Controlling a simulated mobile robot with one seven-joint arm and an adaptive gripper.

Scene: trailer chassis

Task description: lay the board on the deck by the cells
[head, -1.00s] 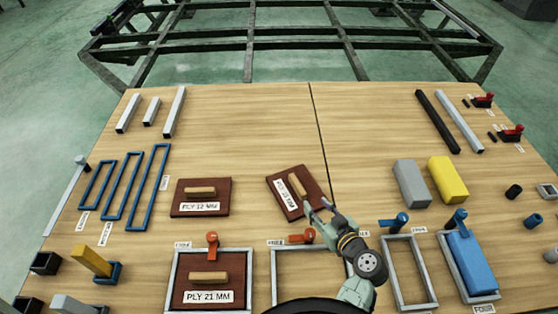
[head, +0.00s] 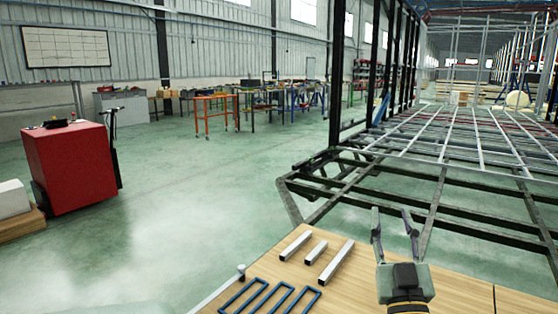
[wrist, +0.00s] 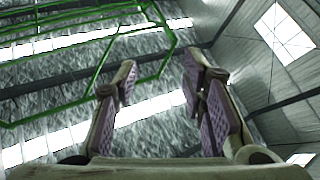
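My gripper (head: 393,222) is raised in front of the trailer chassis in the head view, its two fingers pointing up and apart. In the wrist view the fingers of my gripper (wrist: 163,85) are spread with nothing between them, and roof structure shows behind. Only the far left part of the wooden deck (head: 350,292) shows in the head view, below my gripper. None of the brown boards and none of the grey-framed cells are in view now.
Several grey bars (head: 336,261) and blue frames (head: 272,298) lie on the deck's left part. The dark chassis frame (head: 440,185) stretches away behind it. A red cart (head: 70,165) stands far left. Open green floor (head: 170,225) lies between.

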